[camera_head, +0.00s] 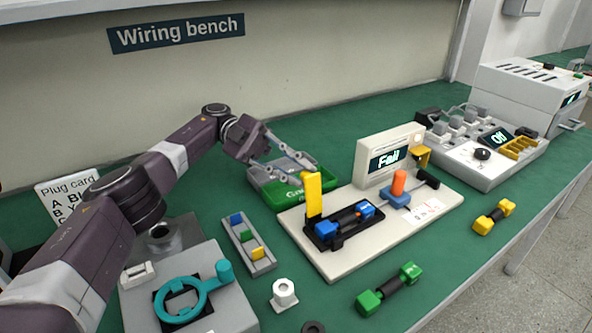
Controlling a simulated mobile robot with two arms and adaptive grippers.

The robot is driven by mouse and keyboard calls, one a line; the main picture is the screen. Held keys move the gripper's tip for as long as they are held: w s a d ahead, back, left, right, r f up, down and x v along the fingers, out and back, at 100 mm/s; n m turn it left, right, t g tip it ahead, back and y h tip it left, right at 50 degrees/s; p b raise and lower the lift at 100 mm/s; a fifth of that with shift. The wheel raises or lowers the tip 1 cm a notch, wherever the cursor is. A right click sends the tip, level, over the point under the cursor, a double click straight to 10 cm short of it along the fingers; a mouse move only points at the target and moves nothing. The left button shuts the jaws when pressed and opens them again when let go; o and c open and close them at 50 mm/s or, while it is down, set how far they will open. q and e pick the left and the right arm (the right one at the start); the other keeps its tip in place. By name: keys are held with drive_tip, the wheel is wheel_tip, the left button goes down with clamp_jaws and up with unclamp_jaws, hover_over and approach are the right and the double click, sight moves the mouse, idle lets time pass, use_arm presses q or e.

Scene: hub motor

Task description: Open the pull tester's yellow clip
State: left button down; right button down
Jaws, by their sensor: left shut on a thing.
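The pull tester (345,252) is a pale flat base on the green bench, with a display box (390,155) reading "Fail". Its yellow clip (313,196) stands upright at the left of a black holder. A blue-ended connector with a dark middle (345,223) lies in the holder. An orange handle on a blue block (398,187) stands to its right. My left gripper (303,180) reaches in from behind and is shut on the upper part of the yellow clip; the clip partly hides the fingertips. My right gripper is out of view.
A green tray (262,189) lies under my left gripper. A strip of coloured blocks (248,245), a grey fixture with a teal ring (185,298) and a white spool (284,294) stand left. Green (390,288) and yellow (494,217) connectors lie near the front edge. A machine reading "Off" (485,145) stands right.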

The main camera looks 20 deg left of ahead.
use_arm(q)
drive_tip(key=c, duration=2.3)
unclamp_jaws()
drive_tip(key=shift+w+f, duration=0.1)
drive_tip(key=shift+f, duration=0.4)
drive_tip(key=o, duration=0.5)
drive_tip(key=shift+w+d, duration=0.15)
drive_tip(key=shift+w, duration=0.1)
drive_tip(key=shift+s+r, duration=0.15)
drive_tip(key=shift+r, duration=0.25)
wheel_tip(320, 180, up, 10)
drive_tip(key=shift+f, duration=0.25)
